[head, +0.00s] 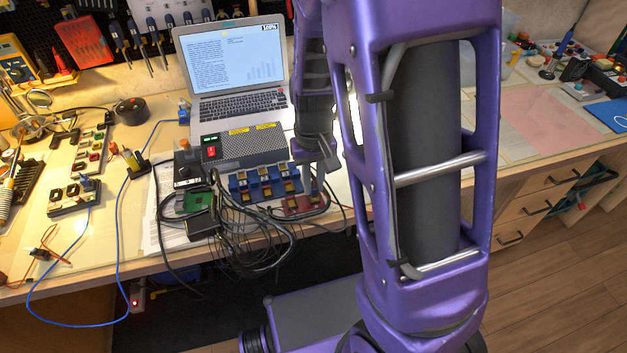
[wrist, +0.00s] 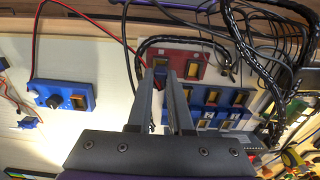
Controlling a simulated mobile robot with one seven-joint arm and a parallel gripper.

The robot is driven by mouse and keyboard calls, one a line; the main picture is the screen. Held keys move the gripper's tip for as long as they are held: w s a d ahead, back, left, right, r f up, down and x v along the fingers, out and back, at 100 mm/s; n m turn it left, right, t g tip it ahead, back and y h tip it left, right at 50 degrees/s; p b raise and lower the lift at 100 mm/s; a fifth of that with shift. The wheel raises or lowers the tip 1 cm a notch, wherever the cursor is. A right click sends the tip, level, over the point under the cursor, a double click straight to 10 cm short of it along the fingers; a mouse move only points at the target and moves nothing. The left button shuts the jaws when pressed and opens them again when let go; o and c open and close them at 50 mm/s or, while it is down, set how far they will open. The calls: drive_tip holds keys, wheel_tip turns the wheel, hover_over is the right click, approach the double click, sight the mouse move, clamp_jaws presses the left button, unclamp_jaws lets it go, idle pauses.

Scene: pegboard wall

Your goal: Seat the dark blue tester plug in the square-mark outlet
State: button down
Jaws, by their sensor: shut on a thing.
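In the wrist view my gripper (wrist: 160,72) is shut on a small dark blue plug (wrist: 160,85), seen between the fingertips. The plug is at or just in front of the left opening of a red outlet block (wrist: 181,54); I cannot tell whether it is inserted. The block's right opening is empty. Blue outlet blocks (wrist: 226,97) with several openings lie beside it, some with small pale marks. I cannot make out which mark is square. In the head view my gripper (head: 318,172) is above the red block (head: 303,206), and the plug cannot be made out there.
A tangle of black cables (head: 255,225) lies left of the red block near the table's front edge. A grey power box (head: 240,145) and a laptop (head: 235,75) stand behind. A blue module (wrist: 62,98) with a knob sits left in the wrist view.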

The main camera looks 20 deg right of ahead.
sight(313, 185)
drive_tip(key=shift+f, duration=0.7)
drive_tip(key=c, duration=0.8)
unclamp_jaws()
drive_tip(key=shift+o, duration=0.2)
drive_tip(key=shift+r+p, duration=1.9)
drive_tip(key=shift+r, duration=0.65)
